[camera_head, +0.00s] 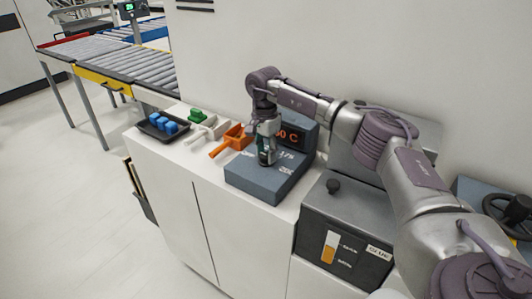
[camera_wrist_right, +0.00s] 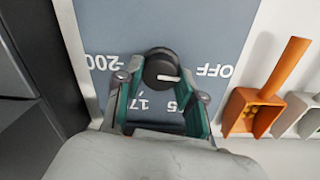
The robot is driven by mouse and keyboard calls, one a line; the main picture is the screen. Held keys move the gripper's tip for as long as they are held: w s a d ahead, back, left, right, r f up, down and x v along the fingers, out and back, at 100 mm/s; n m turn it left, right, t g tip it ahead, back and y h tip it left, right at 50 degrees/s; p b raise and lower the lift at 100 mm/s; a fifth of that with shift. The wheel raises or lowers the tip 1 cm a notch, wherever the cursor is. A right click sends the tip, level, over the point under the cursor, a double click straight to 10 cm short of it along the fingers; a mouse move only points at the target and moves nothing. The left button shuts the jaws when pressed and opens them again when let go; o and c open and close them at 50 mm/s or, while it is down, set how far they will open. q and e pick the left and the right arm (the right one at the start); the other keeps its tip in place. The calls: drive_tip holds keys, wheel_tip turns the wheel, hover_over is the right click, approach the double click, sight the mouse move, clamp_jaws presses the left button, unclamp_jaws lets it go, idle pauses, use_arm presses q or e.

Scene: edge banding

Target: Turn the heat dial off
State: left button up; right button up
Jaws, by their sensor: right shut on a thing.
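The heat dial (camera_wrist_right: 163,70) is a round black knob with a white pointer mark, on the blue-grey face of the heat unit (camera_head: 243,180). The face carries the labels OFF, 175 and 200. In the right wrist view the pointer mark lies toward the OFF side. My right gripper (camera_head: 267,160) reaches down over the unit from above. It also shows in the right wrist view (camera_wrist_right: 160,85), its green-lined fingers shut on the dial from both sides. A display (camera_head: 288,135) behind it shows orange digits ending in "0 C", partly hidden by my arm. My left gripper is out of view.
An orange scoop (camera_head: 232,140) and a pale scoop (camera_head: 208,131) lie left of the unit. A glue box (camera_head: 345,225) with a black knob stands to the right.

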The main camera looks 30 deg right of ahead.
sight(265, 154)
drive_tip(key=shift+r+n, duration=0.1)
drive_tip(key=shift+n, duration=0.4)
drive_tip(key=o, duration=1.1)
drive_tip(key=shift+o, duration=0.2)
wheel_tip(265, 154, up, 12)
drive_tip(key=shift+w, duration=0.2)
drive_tip(key=shift+a, duration=0.1)
